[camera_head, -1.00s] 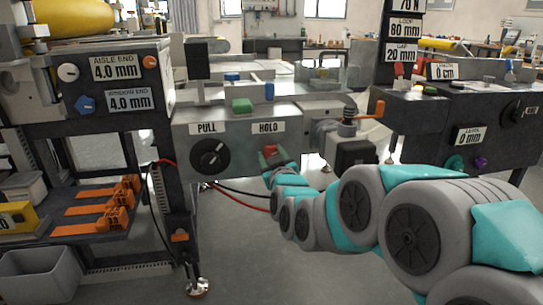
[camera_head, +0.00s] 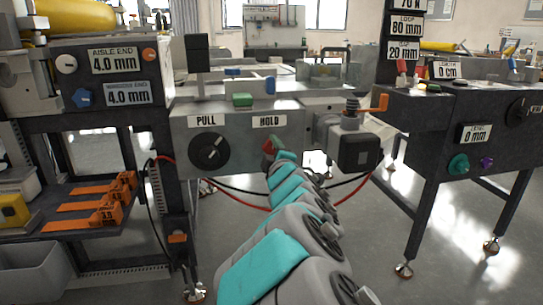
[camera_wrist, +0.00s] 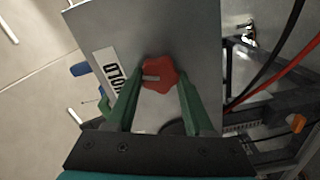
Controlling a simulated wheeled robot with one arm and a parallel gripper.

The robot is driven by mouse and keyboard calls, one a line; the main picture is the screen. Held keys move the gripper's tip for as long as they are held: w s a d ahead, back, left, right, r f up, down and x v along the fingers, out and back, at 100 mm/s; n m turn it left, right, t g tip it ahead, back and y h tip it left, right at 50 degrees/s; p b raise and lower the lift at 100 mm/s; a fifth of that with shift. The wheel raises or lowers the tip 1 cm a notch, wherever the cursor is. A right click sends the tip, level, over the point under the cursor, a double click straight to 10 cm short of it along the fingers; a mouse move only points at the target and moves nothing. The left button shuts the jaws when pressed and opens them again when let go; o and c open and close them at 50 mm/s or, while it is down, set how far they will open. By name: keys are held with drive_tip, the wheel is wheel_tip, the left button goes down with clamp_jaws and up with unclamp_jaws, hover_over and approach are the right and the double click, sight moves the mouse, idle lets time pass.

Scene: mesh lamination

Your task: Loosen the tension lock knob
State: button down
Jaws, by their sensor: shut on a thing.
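A red lobed knob (camera_wrist: 159,74) sits on the grey front panel (camera_wrist: 185,30), beside the HOLD label (camera_wrist: 112,72). In the head view the red knob (camera_head: 267,147) is just below the HOLD label, mostly hidden by my gripper. My gripper (camera_wrist: 159,80) has green fingers, one on each side of the knob, and is shut on it. In the head view my gripper (camera_head: 273,150) is at the panel's right part, with my arm reaching up from the bottom. No label naming a tension lock is readable.
A black dial (camera_head: 209,152) under the PULL label is left of the knob. A motor-like block (camera_head: 357,150) juts out to the right. Black and red cables (camera_head: 340,190) hang behind my arm. Orange parts (camera_head: 95,212) lie on a shelf at left.

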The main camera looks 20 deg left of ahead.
drive_tip(key=shift+f+n+b, duration=0.2)
drive_tip(key=shift+n+b, duration=0.35)
drive_tip(key=shift+n, duration=1.45)
drive_tip(key=shift+c, duration=1.4)
unclamp_jaws()
drive_tip(key=shift+r, duration=0.1)
